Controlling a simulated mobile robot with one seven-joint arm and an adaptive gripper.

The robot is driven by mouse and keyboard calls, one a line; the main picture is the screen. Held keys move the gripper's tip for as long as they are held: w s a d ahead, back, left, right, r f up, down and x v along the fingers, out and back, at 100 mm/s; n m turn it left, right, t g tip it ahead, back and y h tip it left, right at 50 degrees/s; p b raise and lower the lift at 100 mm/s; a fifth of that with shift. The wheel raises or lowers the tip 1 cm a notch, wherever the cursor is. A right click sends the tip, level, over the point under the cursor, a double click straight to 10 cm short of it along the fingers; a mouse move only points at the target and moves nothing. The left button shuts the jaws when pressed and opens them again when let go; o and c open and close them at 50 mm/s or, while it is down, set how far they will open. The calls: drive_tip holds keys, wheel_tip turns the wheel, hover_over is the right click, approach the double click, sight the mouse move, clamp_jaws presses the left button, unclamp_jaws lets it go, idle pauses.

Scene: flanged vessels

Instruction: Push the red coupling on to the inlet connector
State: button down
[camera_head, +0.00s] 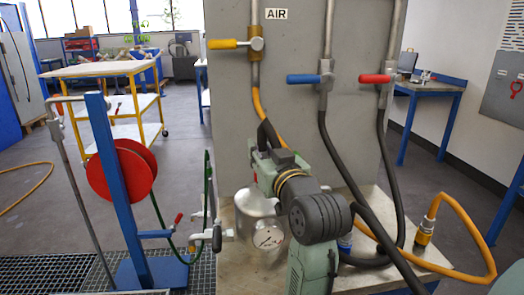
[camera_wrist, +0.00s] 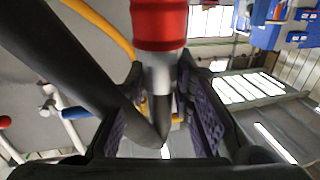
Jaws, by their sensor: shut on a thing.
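The red coupling (camera_wrist: 158,22) is at the top centre of the wrist view, cut off by the frame edge. A silver sleeve (camera_wrist: 161,70) and a bent black hose (camera_wrist: 150,128) continue below it. My gripper (camera_wrist: 162,78) has a finger on either side of the sleeve and is shut on this coupling and hose end. In the head view my arm hides most of the grip beside the silver vessel (camera_head: 255,213) with its round gauge (camera_head: 268,237). The inlet connector cannot be made out, nor whether the coupling touches it.
A grey panel carries yellow (camera_head: 228,44), blue (camera_head: 303,79) and red (camera_head: 375,79) valve handles. Black hoses (camera_head: 350,180) hang close to my arm. A yellow hose (camera_head: 465,225) loops at the right. A red reel (camera_head: 122,170) on a blue post stands left.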

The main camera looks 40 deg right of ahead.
drive_tip(key=c, duration=1.3)
unclamp_jaws()
drive_tip(key=v, duration=1.2)
drive_tip(key=shift+c, duration=0.5)
